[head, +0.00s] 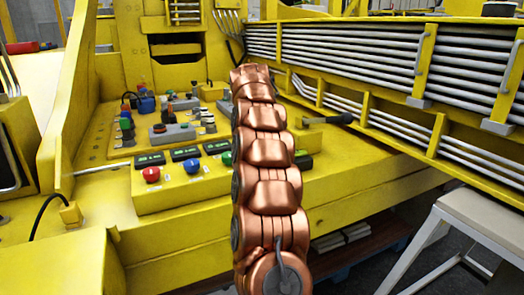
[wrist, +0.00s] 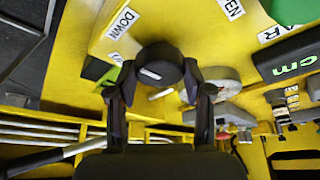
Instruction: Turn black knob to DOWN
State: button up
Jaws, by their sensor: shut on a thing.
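The black knob (wrist: 158,70) stands out from the yellow panel in the wrist view, with a short white mark on its face. A white DOWN label (wrist: 123,22) is on the panel up and left of the knob. My gripper (wrist: 158,92) has one dark finger on each side of the knob and is shut on it. In the head view my copper arm stretches over the panel and hides the knob and most of the gripper.
The yellow console front (head: 185,190) carries a red knob (head: 151,174), a blue knob (head: 192,166) and black green-lettered displays (head: 186,153). A grey control box (head: 172,134) stands behind. Silver pipes (head: 350,65) run along the right. A pale stool (head: 485,215) stands at the lower right.

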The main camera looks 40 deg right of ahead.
dwell(0.5)
jog(key=o, duration=1.2)
jog(key=shift+c, duration=0.2)
jog(key=shift+r, duration=0.1)
jog(key=v, duration=0.7)
jog(key=shift+a+r, duration=0.1)
